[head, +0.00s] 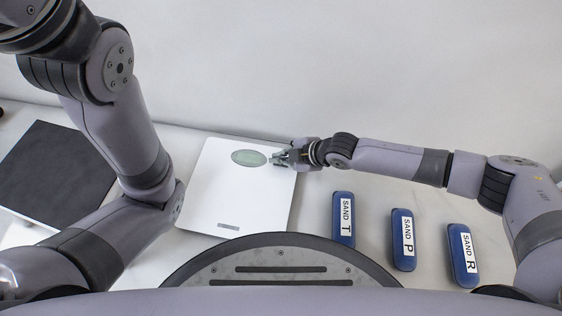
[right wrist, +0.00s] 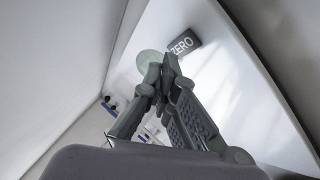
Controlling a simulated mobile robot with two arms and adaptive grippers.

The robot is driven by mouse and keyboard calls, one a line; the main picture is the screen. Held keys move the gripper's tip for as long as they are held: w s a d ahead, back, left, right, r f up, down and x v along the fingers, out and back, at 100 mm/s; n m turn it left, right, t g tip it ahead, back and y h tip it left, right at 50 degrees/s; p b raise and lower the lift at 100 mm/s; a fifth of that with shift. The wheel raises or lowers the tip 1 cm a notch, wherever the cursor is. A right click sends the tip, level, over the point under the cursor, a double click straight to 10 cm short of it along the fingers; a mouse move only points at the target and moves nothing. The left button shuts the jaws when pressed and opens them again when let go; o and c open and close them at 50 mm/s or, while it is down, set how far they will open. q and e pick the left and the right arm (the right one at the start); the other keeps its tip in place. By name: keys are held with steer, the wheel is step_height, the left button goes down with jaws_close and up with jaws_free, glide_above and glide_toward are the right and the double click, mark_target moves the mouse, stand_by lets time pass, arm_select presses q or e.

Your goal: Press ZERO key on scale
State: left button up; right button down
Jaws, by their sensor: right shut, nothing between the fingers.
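The white flat scale (head: 240,195) lies on the counter left of my right arm, with an oval pale green display (head: 249,157) near its far edge. My right gripper (head: 275,160) is shut and empty over the scale, just right of the display. In the right wrist view the dark grey ZERO key (right wrist: 184,43) shows its white letters just beyond the closed fingertips (right wrist: 165,72). The tips cover part of the key's near side; I cannot tell whether they touch it. In the head view the gripper largely hides the key. My left gripper is out of view.
Three blue cases labelled SAND T (head: 344,220), SAND P (head: 403,240) and SAND R (head: 463,256) lie right of the scale, in front of my right forearm. A dark square mat (head: 50,172) lies at the left. A white wall (head: 330,70) rises behind the counter.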

mark_target(280, 166)
steer(key=shift+f, duration=0.4)
steer(key=shift+f+b, duration=0.3)
stand_by(0.5)
stand_by(0.3)
steer(key=shift+r+p, duration=0.75)
step_height(280, 166, up, 5)
steer(key=p, duration=0.5)
stand_by(0.3)
